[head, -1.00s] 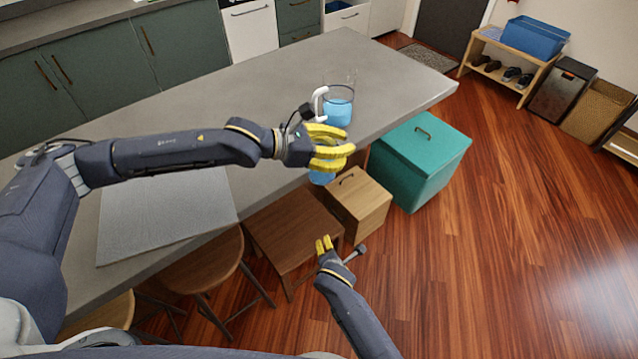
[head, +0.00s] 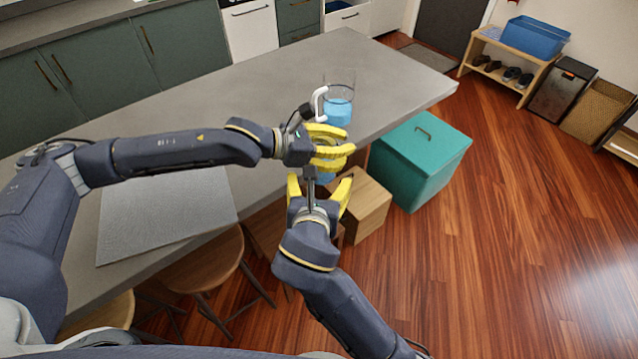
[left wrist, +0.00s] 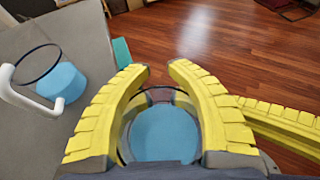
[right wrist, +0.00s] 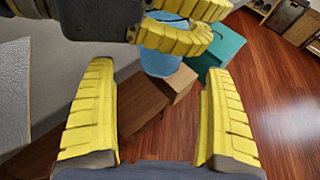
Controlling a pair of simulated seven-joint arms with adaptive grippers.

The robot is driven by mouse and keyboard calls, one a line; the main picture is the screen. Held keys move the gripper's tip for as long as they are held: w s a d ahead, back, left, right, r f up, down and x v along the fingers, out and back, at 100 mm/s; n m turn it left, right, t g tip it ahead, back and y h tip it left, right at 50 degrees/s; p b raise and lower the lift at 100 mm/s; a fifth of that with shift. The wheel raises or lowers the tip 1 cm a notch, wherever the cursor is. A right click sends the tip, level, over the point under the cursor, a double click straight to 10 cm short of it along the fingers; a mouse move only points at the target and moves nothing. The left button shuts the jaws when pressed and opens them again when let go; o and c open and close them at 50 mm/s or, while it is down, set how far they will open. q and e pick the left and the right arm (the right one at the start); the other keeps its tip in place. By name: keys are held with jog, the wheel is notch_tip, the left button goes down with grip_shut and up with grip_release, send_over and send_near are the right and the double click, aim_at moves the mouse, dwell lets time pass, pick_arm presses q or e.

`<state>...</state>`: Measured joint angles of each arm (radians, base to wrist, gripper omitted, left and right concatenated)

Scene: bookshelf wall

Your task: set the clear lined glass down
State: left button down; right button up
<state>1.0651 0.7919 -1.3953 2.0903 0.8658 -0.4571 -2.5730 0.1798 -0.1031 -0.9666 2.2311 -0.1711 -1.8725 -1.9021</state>
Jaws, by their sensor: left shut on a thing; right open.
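My left gripper (head: 330,150) is shut on the clear lined glass (left wrist: 165,135), which holds blue liquid. In the head view the glass (head: 327,178) is mostly hidden by both grippers and seems to hang just past the counter's front edge. In the right wrist view the glass (right wrist: 161,62) shows below my left fingers. My right gripper (head: 320,183) is open and empty, close below the left one, its fingers spread toward the glass. Whether it touches the glass I cannot tell. The grey counter (head: 230,110) lies behind and to the left.
A clear jug (head: 339,108) with a white handle and blue liquid stands on the counter just behind my left gripper. A grey mat (head: 165,215) lies at the counter's left. A wooden box (head: 368,208), a teal bin (head: 420,160) and stools (head: 203,270) stand below. The counter's middle is clear.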

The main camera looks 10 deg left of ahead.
jog(key=shift+w+r, duration=0.1)
jog(key=shift+r, duration=0.15)
jog(key=shift+w, duration=0.3)
jog(key=shift+x, duration=3.25)
jog(key=shift+d+f, duration=0.1)
jog(key=shift+d, duration=0.05)
jog(key=c, duration=1.5)
pick_arm(q)
jog(key=c, duration=0.8)
grip_release()
pick_arm(e)
jog(key=shift+c, duration=0.7)
pick_arm(q)
jog(key=shift+a, duration=0.1)
